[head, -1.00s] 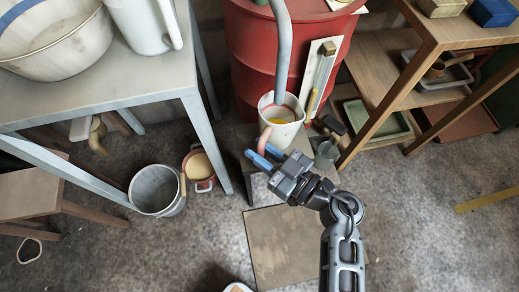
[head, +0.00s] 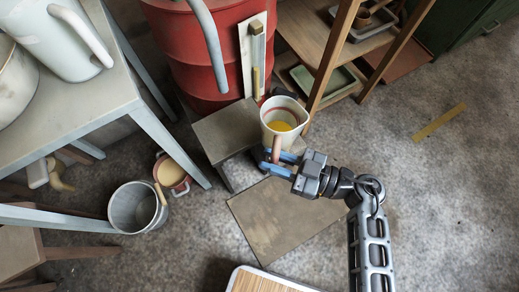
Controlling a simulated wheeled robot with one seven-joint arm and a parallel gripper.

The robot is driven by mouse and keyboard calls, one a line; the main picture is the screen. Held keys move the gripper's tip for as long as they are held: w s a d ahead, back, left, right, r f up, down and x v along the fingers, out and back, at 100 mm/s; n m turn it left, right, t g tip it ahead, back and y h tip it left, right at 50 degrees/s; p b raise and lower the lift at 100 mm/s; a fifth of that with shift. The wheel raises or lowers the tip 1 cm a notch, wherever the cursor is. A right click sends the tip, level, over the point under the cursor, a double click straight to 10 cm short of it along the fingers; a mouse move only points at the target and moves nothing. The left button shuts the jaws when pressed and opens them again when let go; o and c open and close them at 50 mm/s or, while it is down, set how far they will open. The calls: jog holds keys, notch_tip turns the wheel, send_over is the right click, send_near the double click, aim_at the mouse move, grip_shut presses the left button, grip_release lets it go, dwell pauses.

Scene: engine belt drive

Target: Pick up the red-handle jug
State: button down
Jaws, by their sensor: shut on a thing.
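The red-handle jug (head: 283,113) is white with a red band inside its rim and yellow contents. Its reddish handle (head: 276,148) faces the front. My gripper (head: 275,162) has its blue fingers shut around the handle. The jug is upright and held in front of the small grey stool (head: 226,130), above the floor to the right of the stool top.
A red drum (head: 195,60) stands behind the stool, with a grey hose in front. A grey table (head: 85,120) is at left, with a bucket (head: 137,207) and a small red pot (head: 172,172) by its leg. Wooden shelves (head: 335,60) stand at upper right. Floor at right is mostly clear.

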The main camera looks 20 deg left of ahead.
jog(key=shift+d+p, duration=0.3)
jog(key=shift+d, duration=2.2)
jog(key=shift+d, duration=0.1)
jog(key=c, duration=1.5)
grip_release()
grip_shut()
